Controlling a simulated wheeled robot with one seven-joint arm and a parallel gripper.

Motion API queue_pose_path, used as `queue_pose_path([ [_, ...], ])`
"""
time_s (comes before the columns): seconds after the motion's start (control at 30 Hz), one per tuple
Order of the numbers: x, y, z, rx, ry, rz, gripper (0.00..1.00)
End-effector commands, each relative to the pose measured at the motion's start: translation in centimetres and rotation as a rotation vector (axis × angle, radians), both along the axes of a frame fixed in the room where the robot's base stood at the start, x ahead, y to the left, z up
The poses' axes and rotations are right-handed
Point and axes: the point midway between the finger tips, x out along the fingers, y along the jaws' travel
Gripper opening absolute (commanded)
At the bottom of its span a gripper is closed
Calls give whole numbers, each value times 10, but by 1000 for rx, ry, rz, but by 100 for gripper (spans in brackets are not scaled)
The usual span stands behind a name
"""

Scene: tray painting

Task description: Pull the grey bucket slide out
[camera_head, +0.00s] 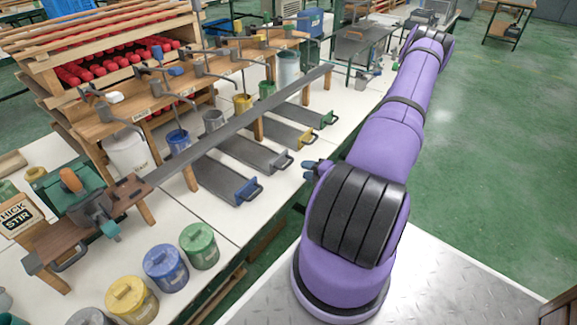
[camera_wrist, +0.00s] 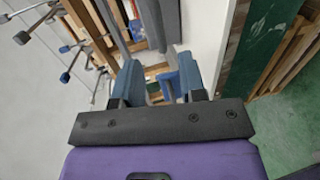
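The grey bucket (camera_head: 213,120) stands in the row behind the long dark rail. The slide in line with it, a flat dark tray (camera_head: 252,150) with a grey end and handle (camera_head: 284,161), lies on the white bench top, its handle toward the bench's front edge. My gripper (camera_head: 317,168) is to the right of that handle and apart from it, near the bench edge. In the wrist view the two blue fingers (camera_wrist: 160,82) are apart, with no held thing visible. A blue piece and a dark slide show beyond them; I cannot tell the grey handle there.
A blue-ended slide (camera_head: 222,178) lies to the left, a yellow-ended slide (camera_head: 285,131) and a green-ended slide (camera_head: 308,113) to the right. Lidded green (camera_head: 199,246), blue (camera_head: 165,268) and yellow (camera_head: 132,299) pots stand at the front left. The rail (camera_head: 235,122) crosses above the slides.

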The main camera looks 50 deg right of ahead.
Motion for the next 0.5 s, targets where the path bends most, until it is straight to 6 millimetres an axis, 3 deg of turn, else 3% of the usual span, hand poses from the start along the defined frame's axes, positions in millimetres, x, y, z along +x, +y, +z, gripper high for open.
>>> queue_pose_path([
  [0.3, 55, 5, -12, -1, -2, 4, 38],
  [0.5, 77, 7, -17, -1, 0, 4, 38],
])
